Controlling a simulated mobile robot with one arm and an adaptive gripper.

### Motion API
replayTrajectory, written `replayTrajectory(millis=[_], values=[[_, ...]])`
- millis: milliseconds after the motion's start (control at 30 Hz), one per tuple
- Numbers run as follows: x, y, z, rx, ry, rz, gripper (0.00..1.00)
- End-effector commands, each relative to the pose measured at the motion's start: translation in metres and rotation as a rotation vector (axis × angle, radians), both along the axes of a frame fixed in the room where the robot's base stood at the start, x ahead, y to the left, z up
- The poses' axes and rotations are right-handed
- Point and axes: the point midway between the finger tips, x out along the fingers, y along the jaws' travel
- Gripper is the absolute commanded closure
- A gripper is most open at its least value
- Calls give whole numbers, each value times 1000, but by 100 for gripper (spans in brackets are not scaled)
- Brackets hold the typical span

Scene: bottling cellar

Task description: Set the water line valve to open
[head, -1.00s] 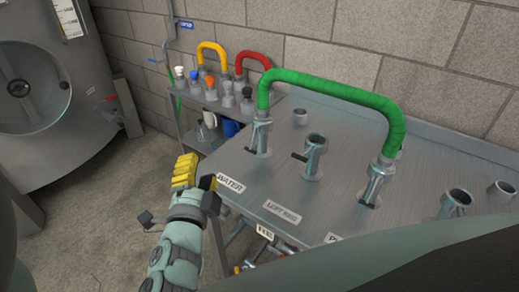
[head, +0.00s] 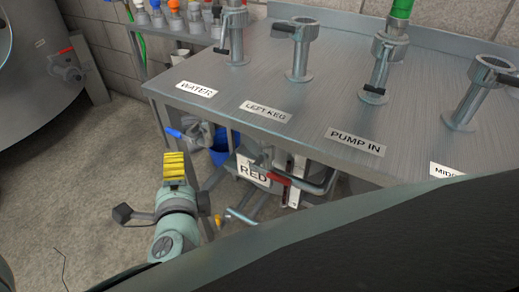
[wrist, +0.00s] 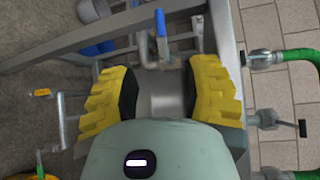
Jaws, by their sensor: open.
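A blue lever (head: 174,133), which looks like the water line valve's handle, sticks out below the table edge under the WATER label (head: 197,89). In the wrist view the blue lever (wrist: 160,22) stands beyond my fingertips, roughly in line with the gap between them, on a metal pipe fitting (wrist: 167,50). My gripper (head: 174,166) is in front of the table, below the lever in the picture and apart from it. In the wrist view its yellow fingers (wrist: 162,82) are spread with nothing gripped. I cannot tell the valve's setting.
The steel table (head: 330,80) carries several upright pipe stubs. Beneath it are a red lever (head: 278,179), a RED sign (head: 253,171), a blue bucket (head: 224,147) and pipework. The wrist view shows a yellow lever (wrist: 41,92) and green hoses (wrist: 295,56). Floor (head: 80,185) at left is clear.

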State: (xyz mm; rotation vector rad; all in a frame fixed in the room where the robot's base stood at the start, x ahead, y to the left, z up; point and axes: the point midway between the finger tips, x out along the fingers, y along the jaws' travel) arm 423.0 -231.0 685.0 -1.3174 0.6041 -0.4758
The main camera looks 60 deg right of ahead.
Motion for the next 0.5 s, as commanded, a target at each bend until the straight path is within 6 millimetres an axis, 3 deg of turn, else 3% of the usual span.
replayTrajectory(millis=[300,500], values=[[23,-15,0,0,-4,7,53],[47,-37,-4,-3,-3,7,53]])
